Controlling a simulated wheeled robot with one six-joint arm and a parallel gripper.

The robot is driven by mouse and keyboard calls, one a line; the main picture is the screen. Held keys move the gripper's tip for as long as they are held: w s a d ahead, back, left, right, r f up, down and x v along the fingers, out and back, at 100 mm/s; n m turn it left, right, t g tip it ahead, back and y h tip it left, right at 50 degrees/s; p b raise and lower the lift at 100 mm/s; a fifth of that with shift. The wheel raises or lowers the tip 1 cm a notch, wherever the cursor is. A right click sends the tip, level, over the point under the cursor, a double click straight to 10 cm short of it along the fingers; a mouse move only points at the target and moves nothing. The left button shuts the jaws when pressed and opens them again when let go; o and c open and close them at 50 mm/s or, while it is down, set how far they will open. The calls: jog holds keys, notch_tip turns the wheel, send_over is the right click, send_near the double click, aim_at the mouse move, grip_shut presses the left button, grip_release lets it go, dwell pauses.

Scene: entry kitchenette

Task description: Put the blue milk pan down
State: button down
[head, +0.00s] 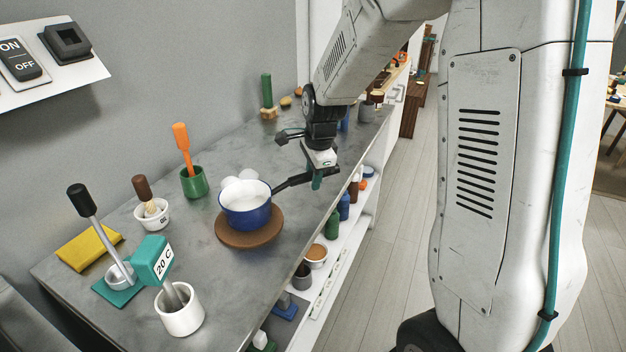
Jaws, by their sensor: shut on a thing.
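The blue milk pan (248,214) has a white inside and a dark handle (292,181) pointing right. It appears upright at the round brown mat (245,238) on the grey counter. I cannot tell whether its base touches the mat or hangs just above it. My gripper (314,177) is at the counter's right edge, shut on the end of the pan's handle. The fingertips are partly hidden by the gripper body.
White round things (236,180) sit just behind the pan. A green pot (194,182) with an orange tool stands left of it. A white cup (180,310) and a teal "20 C" tool (152,260) stand at the front. Shelves (325,265) with bottles lie below the counter's edge.

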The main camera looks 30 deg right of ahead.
jog(key=shift+f, duration=0.6)
jog(key=c, duration=1.1)
grip_release()
jog(key=shift+c, duration=0.2)
notch_tip(320, 180, up, 12)
jog(key=s, duration=0.2)
jog(key=s+a+r+n, duration=0.1)
jog(key=s+a+n, duration=0.2)
jog(key=s+n, duration=0.6)
jog(key=s+a+r+n, duration=0.2)
jog(key=s+n, duration=0.8)
jog(key=s, duration=0.9)
jog(key=shift+s+a+r+n+g, duration=0.3)
jog(key=shift+a+g, duration=0.1)
jog(key=shift+a, duration=0.2)
